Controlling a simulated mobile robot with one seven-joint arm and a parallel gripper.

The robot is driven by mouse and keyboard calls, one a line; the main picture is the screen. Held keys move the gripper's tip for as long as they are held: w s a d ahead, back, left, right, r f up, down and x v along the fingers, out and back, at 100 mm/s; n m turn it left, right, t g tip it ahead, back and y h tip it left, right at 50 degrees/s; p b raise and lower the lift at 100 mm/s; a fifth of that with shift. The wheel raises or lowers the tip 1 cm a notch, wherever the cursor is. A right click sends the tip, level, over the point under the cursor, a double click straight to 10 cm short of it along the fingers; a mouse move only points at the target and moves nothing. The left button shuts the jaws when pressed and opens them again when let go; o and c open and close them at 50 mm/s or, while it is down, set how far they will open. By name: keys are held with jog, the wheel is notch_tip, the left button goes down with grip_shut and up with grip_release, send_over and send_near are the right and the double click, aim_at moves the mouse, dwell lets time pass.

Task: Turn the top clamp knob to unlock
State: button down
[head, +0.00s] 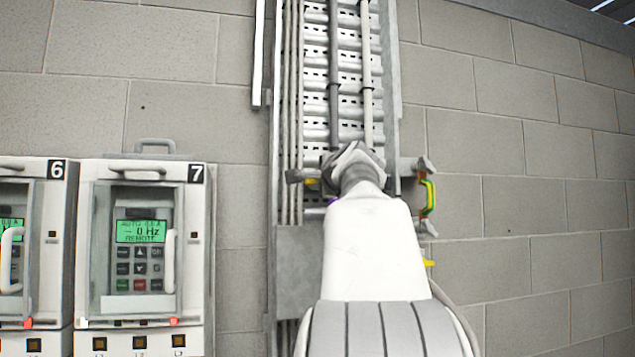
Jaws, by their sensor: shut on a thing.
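My gripper (352,163) is at the upper part of the cable ladder, seen from behind along my white arm. It is shut on what I take to be the top clamp knob. The fingertips and the knob are hidden behind my wrist, so the knob's angle cannot be told. A grey piece with a yellow part (312,184) sticks out just left of my gripper. A grey bracket (412,166) sticks out to the right at about the same height.
The metal cable ladder (318,75) runs up the block wall (530,130) with cables along it. A green and yellow strap (429,197) hangs at its right. Drive unit 7 (195,235) and drive unit 6 (60,225) stand at the left, with handles sticking out.

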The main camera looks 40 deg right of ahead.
jog(key=shift+n, duration=0.4)
jog(key=shift+n+b, duration=2.35)
jog(key=shift+n, duration=6.15)
jog(key=c, duration=0.9)
grip_release()
jog(key=shift+o, duration=0.2)
